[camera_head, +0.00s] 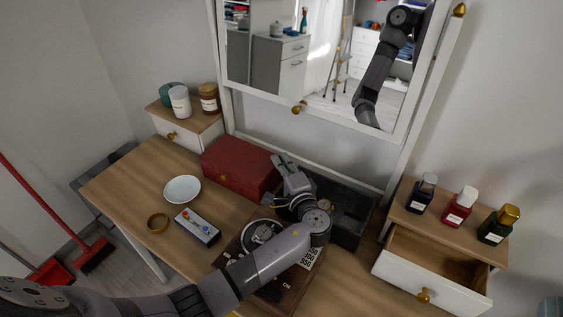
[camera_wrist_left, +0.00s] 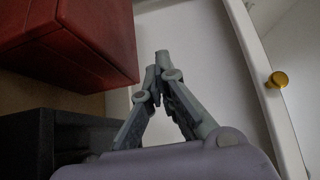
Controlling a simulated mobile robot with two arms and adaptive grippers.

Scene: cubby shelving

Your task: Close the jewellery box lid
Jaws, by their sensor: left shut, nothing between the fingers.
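A red box (camera_head: 238,166) stands at the back of the wooden desk and looks shut, with a thin seam near its top. It also shows at the upper left of the left wrist view (camera_wrist_left: 75,40). Right of it is a black open-topped box (camera_head: 352,232) with a small gold item inside, partly hidden by my arm; its dark side shows in the left wrist view (camera_wrist_left: 55,140). I cannot tell which is the jewellery box. My left gripper (camera_head: 280,160) is shut and empty by the red box's right end; its fingertips (camera_wrist_left: 158,62) appear clear of both boxes. My right gripper is not in view.
A mirror (camera_head: 320,70) stands behind the desk and reflects an arm. Several bottles stand above an open drawer (camera_head: 430,285) at right. Jars stand back left.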

